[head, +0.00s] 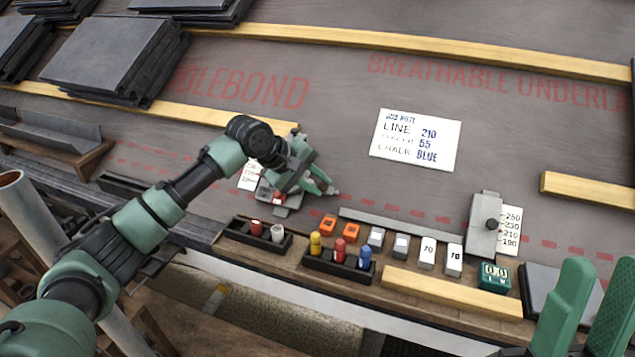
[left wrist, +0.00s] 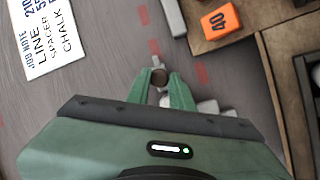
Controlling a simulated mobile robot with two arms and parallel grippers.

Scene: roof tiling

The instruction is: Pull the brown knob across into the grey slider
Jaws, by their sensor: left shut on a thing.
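My left gripper (head: 328,190) is shut on the brown knob (left wrist: 158,76), which shows as a round end between its fingertips in the left wrist view. In the head view the knob (head: 335,192) is a tiny spot at the fingertips, just right of a grey device (head: 286,209) partly hidden by the gripper. The grey slider (head: 484,207) with a dark round knob stands at the right, beside a scale marked 250 to 190. It is well apart from my left gripper. My right gripper (head: 588,310) is open and empty at the lower right.
A white note (head: 415,140) lies on the roof. A grey bar (head: 395,226) lies between my left gripper and the slider. A wooden ledge (head: 300,262) in front carries orange and grey blocks, trays with coloured pieces and a green display (head: 494,278). Roof behind the bar is clear.

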